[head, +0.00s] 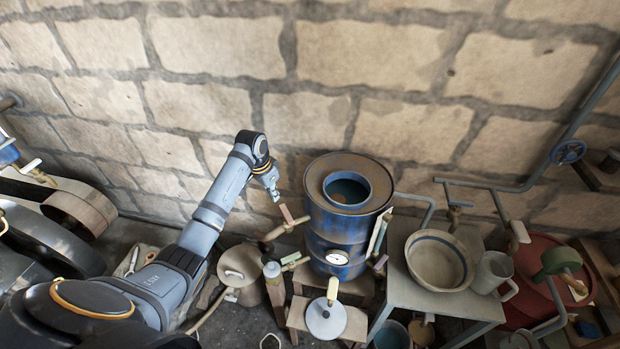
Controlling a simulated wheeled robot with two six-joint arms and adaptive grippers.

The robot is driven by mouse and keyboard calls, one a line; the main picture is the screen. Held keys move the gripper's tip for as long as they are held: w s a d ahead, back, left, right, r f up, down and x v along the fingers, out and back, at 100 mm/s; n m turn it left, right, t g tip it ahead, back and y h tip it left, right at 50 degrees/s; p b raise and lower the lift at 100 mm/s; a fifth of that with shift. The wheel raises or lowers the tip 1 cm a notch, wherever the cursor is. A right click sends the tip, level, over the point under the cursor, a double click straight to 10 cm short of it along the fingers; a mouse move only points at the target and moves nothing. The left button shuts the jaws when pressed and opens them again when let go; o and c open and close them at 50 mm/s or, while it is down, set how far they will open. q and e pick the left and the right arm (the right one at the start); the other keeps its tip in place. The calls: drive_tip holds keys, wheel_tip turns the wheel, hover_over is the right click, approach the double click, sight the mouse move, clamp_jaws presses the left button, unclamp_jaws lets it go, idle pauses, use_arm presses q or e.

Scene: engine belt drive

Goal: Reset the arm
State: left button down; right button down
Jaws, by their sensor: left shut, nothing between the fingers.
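My left arm (210,215) reaches up from the lower left, over the floor toward the stone wall. Its gripper (275,195) is small in the view, shut and empty, pointing down to the left of a blue barrel (338,225). A reddish handle (287,214) shows just below the fingertips; I cannot tell whether they touch it. My right gripper is not in view.
A side table (430,295) with a bowl (438,260) and a grey mug (494,272) stands right of the barrel. Pipes run along the wall. A belt wheel (80,210) is at the left. Pots and fittings crowd the floor beneath the arm.

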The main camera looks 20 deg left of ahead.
use_arm(q)
drive_tip(key=s+d+f, duration=0.7)
drive_tip(key=s+d, duration=0.2)
drive_tip(key=s, duration=0.3)
drive_tip(key=s+d+r+n+t+y, duration=0.1)
drive_tip(key=s+d+r, duration=0.1)
drive_tip(key=s, duration=0.5)
drive_tip(key=s+d+r+n, duration=0.2)
drive_tip(key=s, duration=0.4)
wheel_tip(320, 180, down, 32)
drive_tip(key=s+a+g+b, duration=0.1)
drive_tip(key=s+a+b, duration=0.15)
drive_tip(key=b, duration=0.45)
drive_tip(key=s+f+b, duration=0.3)
drive_tip(key=s+f, duration=0.6)
drive_tip(key=f, duration=0.3)
drive_tip(key=s+a+f+g+b, duration=0.1)
drive_tip(key=s+f+b, duration=0.2)
drive_tip(key=s+f, duration=0.6)
wheel_tip(320, 180, down, 3)
drive_tip(key=shift+s+a+r, duration=0.1)
drive_tip(key=shift+s+a, duration=0.15)
drive_tip(key=shift+a, duration=0.05)
